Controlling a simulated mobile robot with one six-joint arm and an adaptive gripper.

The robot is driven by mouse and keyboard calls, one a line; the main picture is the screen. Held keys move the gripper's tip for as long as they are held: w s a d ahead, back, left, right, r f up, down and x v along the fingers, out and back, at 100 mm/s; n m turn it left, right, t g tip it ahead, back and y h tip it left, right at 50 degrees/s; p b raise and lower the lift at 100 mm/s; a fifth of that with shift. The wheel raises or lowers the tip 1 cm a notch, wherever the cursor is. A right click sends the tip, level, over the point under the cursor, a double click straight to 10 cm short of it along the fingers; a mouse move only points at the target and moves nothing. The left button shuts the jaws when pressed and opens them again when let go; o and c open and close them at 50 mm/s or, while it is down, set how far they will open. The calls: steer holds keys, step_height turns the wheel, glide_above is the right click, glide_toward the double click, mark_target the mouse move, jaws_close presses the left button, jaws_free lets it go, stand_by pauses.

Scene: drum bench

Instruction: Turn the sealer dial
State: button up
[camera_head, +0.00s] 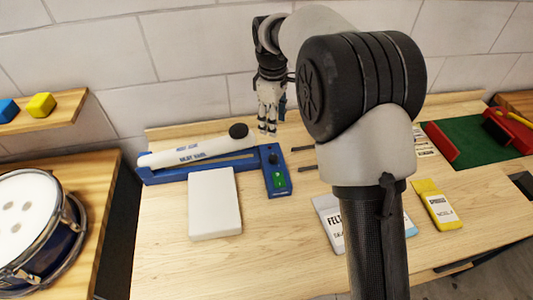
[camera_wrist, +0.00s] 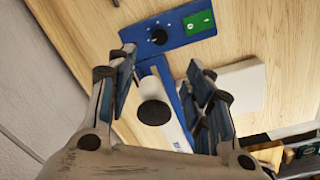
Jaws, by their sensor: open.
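The heat sealer (camera_head: 225,172) lies along the back of the bench, with a blue base and a white arm (camera_head: 195,152) ending in a black round knob (camera_head: 238,131). At its right end is a blue panel with the small black dial (camera_head: 273,159) and a green switch plate (camera_head: 279,181). In the wrist view the dial (camera_wrist: 158,36) has pale marks around it and sits beyond my fingertips. My gripper (camera_head: 268,131) is open and empty, pointing down above and behind the panel, apart from the dial. The knobbed arm end shows between my fingers (camera_wrist: 160,60) in the wrist view.
A white block (camera_head: 214,203) lies in front of the sealer. Felt packet (camera_head: 328,222), yellow packet (camera_head: 437,204) and a green mat (camera_head: 470,143) with a red edge lie to the right. A drum (camera_head: 30,225) stands at left. A tiled wall is close behind.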

mark_target(273, 157)
steer(key=f+b, duration=0.1)
steer(key=f, duration=0.4)
steer(key=f+b, duration=0.2)
steer(key=f, duration=0.3)
steer(key=f+b, duration=0.1)
steer(key=f, duration=0.5)
steer(key=shift+w+d, duration=0.25)
steer(key=shift+w, duration=0.15)
steer(key=shift+r, duration=0.1)
steer(key=shift+c, duration=0.4)
steer(key=c, duration=1)
